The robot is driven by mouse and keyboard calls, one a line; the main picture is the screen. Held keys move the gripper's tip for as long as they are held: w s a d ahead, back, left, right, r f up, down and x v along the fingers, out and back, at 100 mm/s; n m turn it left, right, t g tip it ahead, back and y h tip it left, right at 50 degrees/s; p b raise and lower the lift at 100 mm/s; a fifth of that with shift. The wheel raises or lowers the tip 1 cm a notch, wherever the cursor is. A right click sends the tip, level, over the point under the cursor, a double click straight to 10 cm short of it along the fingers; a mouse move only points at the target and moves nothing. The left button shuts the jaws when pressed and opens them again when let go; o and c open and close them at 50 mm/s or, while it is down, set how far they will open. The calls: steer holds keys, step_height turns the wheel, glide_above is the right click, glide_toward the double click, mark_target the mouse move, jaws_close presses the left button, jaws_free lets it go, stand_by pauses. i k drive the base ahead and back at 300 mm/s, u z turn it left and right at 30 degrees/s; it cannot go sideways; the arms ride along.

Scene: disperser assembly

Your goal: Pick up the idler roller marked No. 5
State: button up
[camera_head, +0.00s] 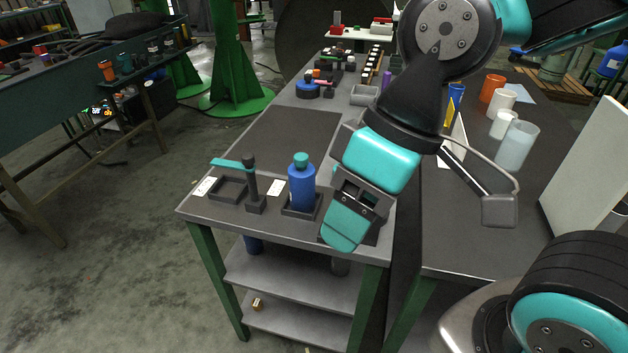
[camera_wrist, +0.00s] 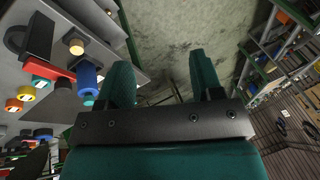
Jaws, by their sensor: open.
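I cannot make out which part is the idler roller marked No. 5; no number is legible in either view. I cannot tell whether these are rollers. My gripper (camera_head: 344,236) hangs over the near right corner of the grey table in the head view. In the wrist view its two teal fingers (camera_wrist: 160,65) are apart, with only floor visible between them.
The grey table (camera_head: 225,222) holds a blue bottle (camera_head: 301,188) in a square holder and a dark stand (camera_head: 252,183) with a teal arm. Small parts crowd its far end. A dark mat (camera_head: 290,136) is bare. Cups (camera_head: 516,146) stand on the right table.

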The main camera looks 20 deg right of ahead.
mark_target(301, 184)
steer(key=u, duration=0.55)
steer(key=k, duration=1.3)
steer(key=u, duration=0.75)
steer(key=i, duration=1.45)
steer(key=z, duration=0.9)
steer(key=i, duration=0.6)
steer(key=z, duration=0.5)
